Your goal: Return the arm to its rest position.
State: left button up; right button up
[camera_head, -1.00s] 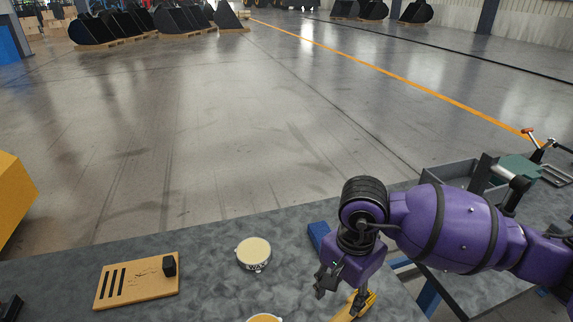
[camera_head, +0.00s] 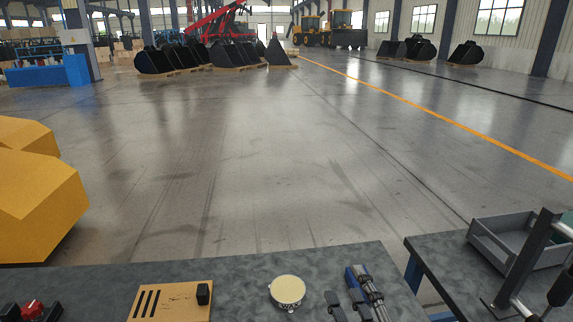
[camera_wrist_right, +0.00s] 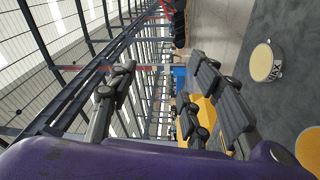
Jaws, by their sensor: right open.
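My right gripper (camera_head: 348,288) is at the bottom edge of the head view, with its dark fingers pointing up the picture. It is open and empty. In the right wrist view its two fingers (camera_wrist_right: 160,68) are spread wide apart with nothing between them. The purple arm shows along the bottom of the wrist view and is out of the head view. My left gripper is in neither view.
A grey table (camera_head: 235,277) holds a wooden slotted board (camera_head: 172,302) with a black block, and a cream-topped round piece (camera_head: 288,290). A grey open bin (camera_head: 512,240) stands on the right table. Yellow housings (camera_head: 35,195) stand left.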

jog(key=s+d+f+m+g+h, duration=0.2)
jog(key=s+d+f+m+g, duration=0.1)
jog(key=f, duration=0.3)
jog(key=s+d+f+m+g+h, duration=0.3)
jog(key=s+d+f+m, duration=0.2)
jog(key=f, duration=0.2)
jog(key=s+d+f+m+g+h, duration=0.2)
jog(key=s+d+f+m, duration=0.2)
jog(key=f, duration=0.2)
jog(key=shift+s+d+f+g, duration=0.2)
jog(key=shift+g, duration=0.2)
jog(key=s+a+f+m+g+y, duration=0.1)
jog(key=s+f+m+g, duration=0.3)
jog(key=s, duration=0.8)
jog(key=s+f+m+g, duration=0.2)
jog(key=s+f+g, duration=0.25)
jog(key=s, duration=0.65)
jog(key=w+a+f+t+y+p, duration=0.1)
jog(key=w+a+f+t+p, duration=0.1)
jog(key=w+f+t, duration=0.5)
jog(key=w+a+f, duration=0.1)
jog(key=w, duration=0.2)
jog(key=shift+w+a+f, duration=0.15)
jog(key=shift+w+a, duration=0.2)
jog(key=shift+a, duration=0.05)
